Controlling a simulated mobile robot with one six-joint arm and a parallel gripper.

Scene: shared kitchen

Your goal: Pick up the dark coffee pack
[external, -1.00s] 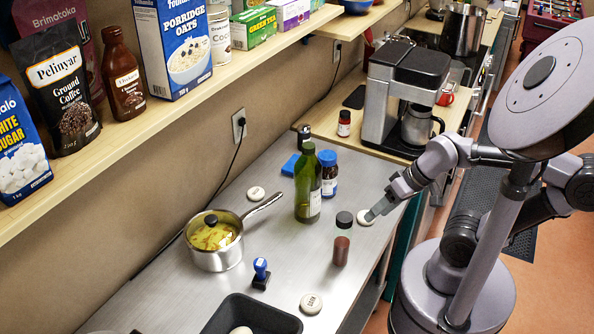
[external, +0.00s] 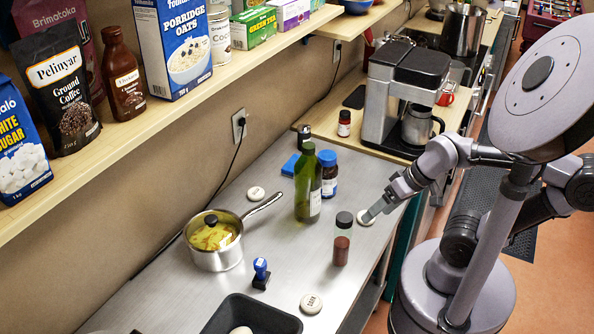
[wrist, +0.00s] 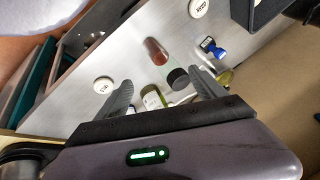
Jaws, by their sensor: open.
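The dark coffee pack (external: 58,92), black with a "Pelinyar Ground Coffee" label, stands upright on the wooden shelf at the upper left of the external view. It stands between a blue sugar pack and a brown bottle, with a maroon pack behind it. It is not seen in the wrist view. My gripper (external: 371,213) is over the right edge of the metal counter, well away from the pack and lower than the shelf. In the wrist view my gripper (wrist: 163,92) has its fingers spread, with nothing held between them.
A jar with a dark cap (external: 344,219) stands near my fingers. A green bottle (external: 307,190), a lidded pot (external: 215,258) and a black tray (external: 235,308) occupy the counter. The coffee machine (external: 397,95) stands beyond. The shelf (external: 150,130) overhangs the counter's left side.

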